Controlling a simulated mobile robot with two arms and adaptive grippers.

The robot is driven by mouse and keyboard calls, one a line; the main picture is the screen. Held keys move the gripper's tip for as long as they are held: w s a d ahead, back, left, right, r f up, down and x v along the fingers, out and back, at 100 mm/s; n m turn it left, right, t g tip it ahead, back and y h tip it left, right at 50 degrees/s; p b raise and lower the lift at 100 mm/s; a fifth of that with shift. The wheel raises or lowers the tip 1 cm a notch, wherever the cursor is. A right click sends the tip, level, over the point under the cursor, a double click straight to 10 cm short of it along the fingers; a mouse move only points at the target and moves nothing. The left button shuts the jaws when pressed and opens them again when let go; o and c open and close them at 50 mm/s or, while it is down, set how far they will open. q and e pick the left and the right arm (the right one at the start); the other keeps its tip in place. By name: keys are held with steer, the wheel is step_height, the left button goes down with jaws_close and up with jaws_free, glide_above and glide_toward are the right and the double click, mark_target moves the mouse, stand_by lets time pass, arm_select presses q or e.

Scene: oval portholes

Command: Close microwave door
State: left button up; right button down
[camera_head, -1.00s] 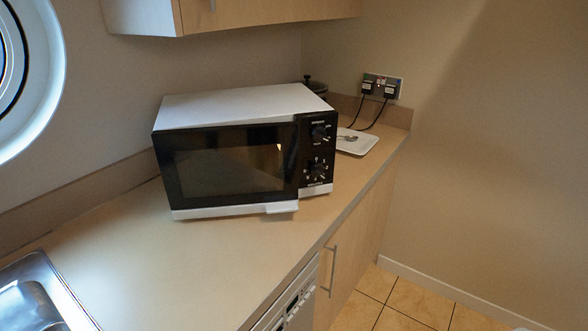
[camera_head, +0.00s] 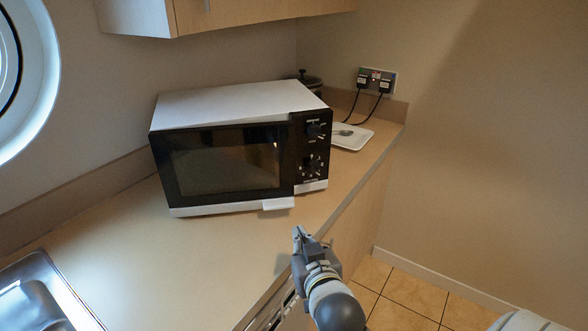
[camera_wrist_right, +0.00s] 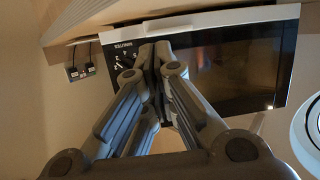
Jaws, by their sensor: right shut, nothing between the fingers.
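A microwave with a white top (camera_head: 235,103) stands on the counter. Its dark-windowed door (camera_head: 222,162) has a white bottom strip with a small pull tab (camera_head: 278,203). The door is shut or nearly shut against the control panel (camera_head: 312,150); its right edge looks slightly forward of the panel, but I cannot tell the gap. My right gripper (camera_head: 300,237) is shut and empty, in front of and below the tab, apart from it in the head view. In the right wrist view, the door (camera_wrist_right: 240,65) appears upside down beyond the closed fingers (camera_wrist_right: 155,50). My left gripper is out of view.
The counter (camera_head: 125,240) is clear left of the microwave, up to a metal sink (camera_head: 40,290). A white tray (camera_head: 352,137) and a dark lidded pot (camera_head: 308,80) stand behind it at right. A wall socket (camera_head: 375,82) holds two plugs.

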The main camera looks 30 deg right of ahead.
step_height(320, 180, up, 7)
steer(key=w+d+m+t+h, duration=0.1)
steer(key=w+d+t+h, duration=0.1)
steer(key=p, duration=0.3)
glide_toward(293, 164)
steer(key=shift+h, duration=0.3)
steer(key=x, duration=0.6)
steer(key=shift+w+f, duration=0.1)
steer(key=shift+w, duration=0.25)
steer(key=shift+w+d, duration=0.1)
steer(key=shift+w, duration=0.2)
